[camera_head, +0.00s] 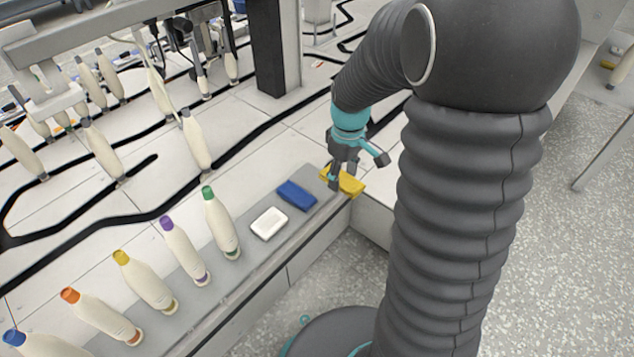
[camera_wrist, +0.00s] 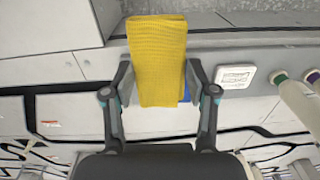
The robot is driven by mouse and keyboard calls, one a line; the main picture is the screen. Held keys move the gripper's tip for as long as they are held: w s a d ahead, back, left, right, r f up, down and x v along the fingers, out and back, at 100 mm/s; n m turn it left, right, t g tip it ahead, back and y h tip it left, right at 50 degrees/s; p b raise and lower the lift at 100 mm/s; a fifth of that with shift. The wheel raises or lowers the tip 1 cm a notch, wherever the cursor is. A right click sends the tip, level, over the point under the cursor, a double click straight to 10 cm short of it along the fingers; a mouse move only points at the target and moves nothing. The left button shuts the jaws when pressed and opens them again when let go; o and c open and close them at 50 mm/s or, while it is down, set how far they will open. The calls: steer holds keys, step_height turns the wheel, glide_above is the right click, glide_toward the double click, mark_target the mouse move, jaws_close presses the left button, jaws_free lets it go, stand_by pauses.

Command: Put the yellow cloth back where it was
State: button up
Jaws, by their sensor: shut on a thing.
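The yellow cloth (camera_head: 348,183) is at the far right end of the grey tray strip, beside the edge. In the wrist view the yellow cloth (camera_wrist: 157,55) is folded and sits between my fingers. My gripper (camera_head: 337,172) is shut on it; the fingers (camera_wrist: 158,90) press its two sides in the wrist view. A blue cloth (camera_head: 296,195) lies flat on the grey strip (camera_head: 255,249), just left of the yellow one. In the wrist view only a sliver of blue (camera_wrist: 187,92) shows behind the yellow cloth. Whether the yellow cloth touches the strip, I cannot tell.
Several cream bobbins with coloured tips, such as the green-tipped one (camera_head: 221,225), stand along the strip. A dark post (camera_head: 267,50) rises at the back.

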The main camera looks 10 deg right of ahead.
steer(key=shift+w+d+r, duration=0.15)
steer(key=shift+w, duration=0.25)
steer(key=b, duration=0.1)
glide_above(317, 180)
step_height(317, 180, down, 7)
steer(key=shift+r, duration=0.15)
steer(key=shift+f+b, duration=0.55)
steer(key=shift+f, duration=1.45)
steer(key=o, duration=1)
steer(key=shift+r, duration=0.1)
